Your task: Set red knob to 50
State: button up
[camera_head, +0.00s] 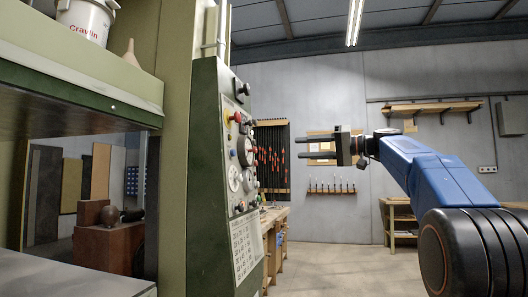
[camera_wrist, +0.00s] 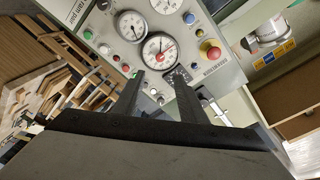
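The grey control panel (camera_wrist: 100,28) fills the upper middle of the wrist view; in the head view it shows at a slant (camera_head: 237,170) on the green press. It bears a large round dial with red marking (camera_wrist: 158,50), a smaller gauge (camera_wrist: 131,25), and a red mushroom-shaped knob on a yellow ring (camera_wrist: 210,50). A small red button (camera_wrist: 125,68) sits lower left. I cannot tell surely which is the red knob, and no setting is readable. My gripper (camera_head: 302,147) is open and empty, right of the panel and apart from it; its fingers also show in the wrist view (camera_wrist: 156,84).
The green press frame (camera_head: 205,170) stands left, with a white bucket (camera_head: 86,18) on its ledge. A wooden workbench (camera_head: 273,220) lies behind the panel. A tool rack (camera_head: 331,188) hangs on the back wall. The floor (camera_head: 345,268) right of the press is clear.

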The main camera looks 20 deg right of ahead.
aim_at(253, 150)
jog(key=x, duration=1.5)
jog(key=shift+a, duration=0.25)
jog(key=shift+w+f, duration=0.1)
jog(key=shift+w, duration=0.05)
grip_shut()
